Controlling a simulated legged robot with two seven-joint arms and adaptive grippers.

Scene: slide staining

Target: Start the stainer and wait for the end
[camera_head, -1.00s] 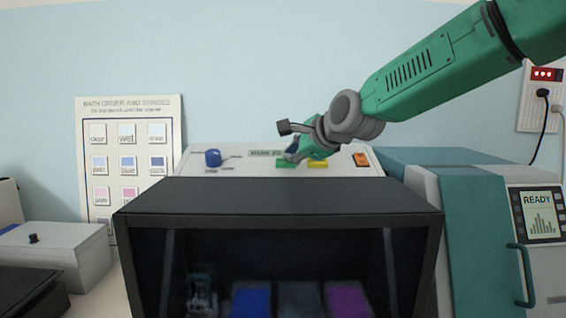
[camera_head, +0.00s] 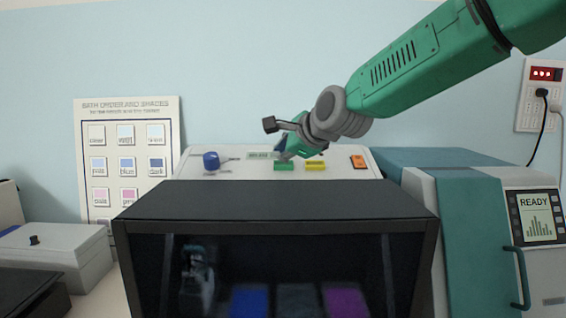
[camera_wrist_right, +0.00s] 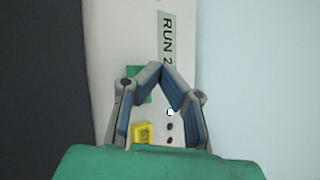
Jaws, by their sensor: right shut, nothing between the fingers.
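The stainer (camera_head: 275,195) stands in the middle of the head view, with a dark-framed glass front and a white sloping panel behind it. The panel has a blue knob (camera_head: 211,160), a green button (camera_head: 284,167), a yellow button (camera_head: 315,165) and an orange switch (camera_head: 358,161). A label or display (camera_wrist_right: 168,38) reads "RUN 2", the rest cut off. My right gripper (camera_head: 283,156) is shut and empty, its fingertips at the green button; I cannot tell whether they touch it. In the right wrist view the fingers partly hide that button (camera_wrist_right: 132,72). My left gripper is not in view.
Blue, grey and purple baths show dimly behind the glass. A teal machine (camera_head: 455,225) with a "READY" screen (camera_head: 538,215) and handle stands at right. A shade chart (camera_head: 128,104) leans on the wall. A grey lidded box (camera_head: 70,255) sits at left.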

